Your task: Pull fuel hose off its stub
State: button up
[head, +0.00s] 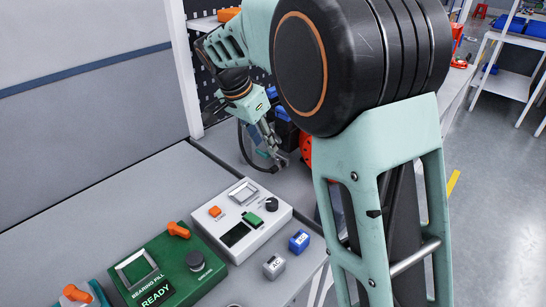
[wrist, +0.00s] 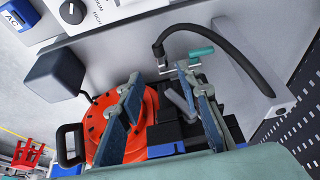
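A black curved hose (wrist: 215,27) arches across the upper part of the wrist view. One end hangs near my gripper's left fingertip, and the other reaches the pale surface at the right. It also shows as a dark curve in the head view (head: 243,148). My gripper (wrist: 178,69) has its two fingers apart, with no hose visible between them. The fingertips are just below the hose's near end; I cannot tell whether they touch it. A teal piece (wrist: 201,52) lies beside the fingertips. The stub cannot be made out clearly. In the head view my gripper (head: 281,158) is small and partly hidden.
A red round housing (wrist: 108,125) and a black box (wrist: 55,75) are close to the fingers. A dark perforated panel (wrist: 295,125) stands at the right.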

aim_at(275, 166)
jog(key=x, duration=1)
jog(key=shift+f+b, duration=0.3)
jog(key=shift+f, duration=0.1)
grip_shut()
